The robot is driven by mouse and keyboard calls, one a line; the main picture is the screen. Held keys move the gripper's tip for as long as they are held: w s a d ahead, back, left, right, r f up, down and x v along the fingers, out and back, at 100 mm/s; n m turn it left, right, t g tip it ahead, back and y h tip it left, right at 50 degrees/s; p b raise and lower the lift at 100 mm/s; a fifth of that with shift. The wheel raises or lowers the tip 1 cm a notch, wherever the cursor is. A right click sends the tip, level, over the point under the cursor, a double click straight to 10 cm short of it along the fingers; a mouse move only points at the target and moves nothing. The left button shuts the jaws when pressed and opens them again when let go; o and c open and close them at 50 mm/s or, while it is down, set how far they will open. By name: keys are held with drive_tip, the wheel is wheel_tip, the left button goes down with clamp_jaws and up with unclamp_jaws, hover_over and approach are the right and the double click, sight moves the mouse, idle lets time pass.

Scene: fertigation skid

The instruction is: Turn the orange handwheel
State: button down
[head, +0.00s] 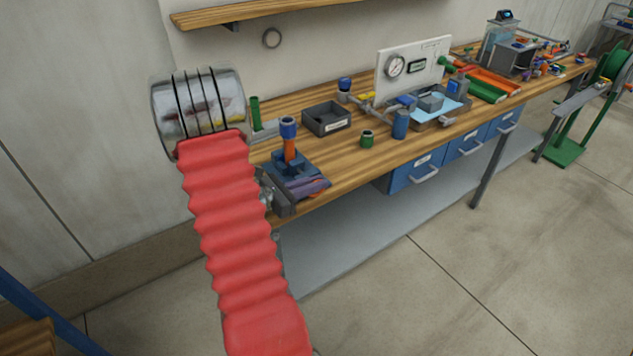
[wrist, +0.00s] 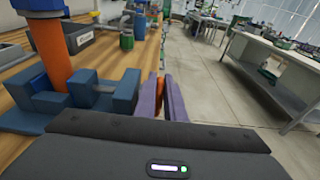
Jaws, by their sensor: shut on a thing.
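My gripper (wrist: 162,98) shows in the wrist view as two purple fingers just right of the bench's front edge. They are shut on a thin orange piece (wrist: 161,86), which I take to be the orange handwheel. Only a sliver of it shows between the fingers, so its rim, hub and angle are hidden. In the head view my gripper (head: 313,188) is at the bench's near front edge, just beyond my red arm sleeve. I cannot make out the handwheel there.
An orange post with a blue top (head: 289,145) stands in a blue block right beside my gripper; the post is large at left in the wrist view (wrist: 48,45). A black bin (head: 327,119) and green cup (head: 367,139) are farther along the bench. The floor in front is clear.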

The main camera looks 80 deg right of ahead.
drive_tip(key=shift+a+f+g+h, duration=0.15)
drive_tip(key=shift+a+g+h, duration=0.05)
drive_tip(key=shift+g+h, duration=0.6)
drive_tip(key=shift+w, duration=0.1)
drive_tip(key=c, duration=2.1)
unclamp_jaws()
drive_tip(key=v, duration=1.4)
